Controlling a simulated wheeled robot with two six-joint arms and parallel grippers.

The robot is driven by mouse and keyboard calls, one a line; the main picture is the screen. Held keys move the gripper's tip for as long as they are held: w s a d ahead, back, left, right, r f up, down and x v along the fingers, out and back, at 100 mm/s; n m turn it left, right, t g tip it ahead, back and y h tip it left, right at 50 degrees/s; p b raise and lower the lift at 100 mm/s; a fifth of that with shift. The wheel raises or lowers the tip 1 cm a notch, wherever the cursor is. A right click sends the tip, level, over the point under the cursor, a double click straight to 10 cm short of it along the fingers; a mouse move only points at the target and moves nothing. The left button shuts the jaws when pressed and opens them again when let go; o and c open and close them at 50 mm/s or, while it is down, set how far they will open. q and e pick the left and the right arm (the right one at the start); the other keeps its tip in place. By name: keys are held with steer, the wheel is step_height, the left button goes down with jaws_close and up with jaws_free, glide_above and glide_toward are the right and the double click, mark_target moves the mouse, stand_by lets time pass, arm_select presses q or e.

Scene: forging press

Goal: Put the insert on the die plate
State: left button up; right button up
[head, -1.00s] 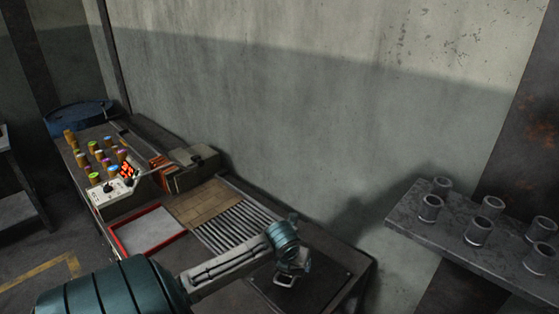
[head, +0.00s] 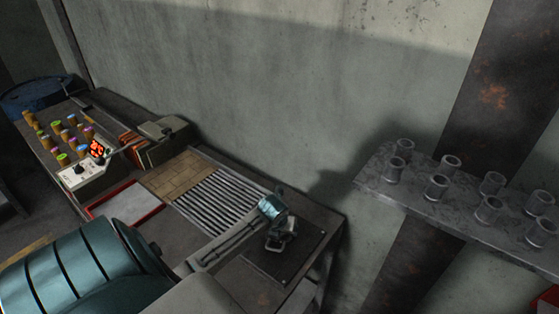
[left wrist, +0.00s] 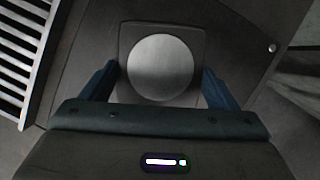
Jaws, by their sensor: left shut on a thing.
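My left gripper (head: 281,241) is over the dark die plate (head: 290,266) at the near right end of the bench. In the left wrist view its two blue fingers (left wrist: 160,76) are shut on the insert (left wrist: 163,67), a grey block with rounded corners and a pale round face. The die plate (left wrist: 235,38) shows around and behind the insert, with a bolt near one corner. I cannot tell whether the insert touches the plate. My right gripper is not in view.
A slatted grate (head: 222,200) lies beside the plate, then a tan tiled patch (head: 182,174) and a red-rimmed tray (head: 125,203). A control box (head: 82,173) and several colour-topped pegs stand further left. A shelf (head: 413,195) at right holds several hollow cylinders (head: 437,187).

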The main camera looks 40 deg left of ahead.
arm_select(q)
steer(key=shift+w, duration=0.1)
steer(key=o, duration=2)
steer(key=shift+d, duration=0.1)
steer(key=shift+c, duration=0.2)
steer(key=shift+s+r, duration=0.2)
steer(key=shift+s+r+b, duration=0.1)
steer(key=shift+r+b, duration=0.2)
steer(key=shift+b, duration=0.05)
steer(key=b+v, duration=0.3)
steer(key=v, duration=0.8)
steer(key=shift+b, duration=0.3)
steer(key=shift+s, duration=0.1)
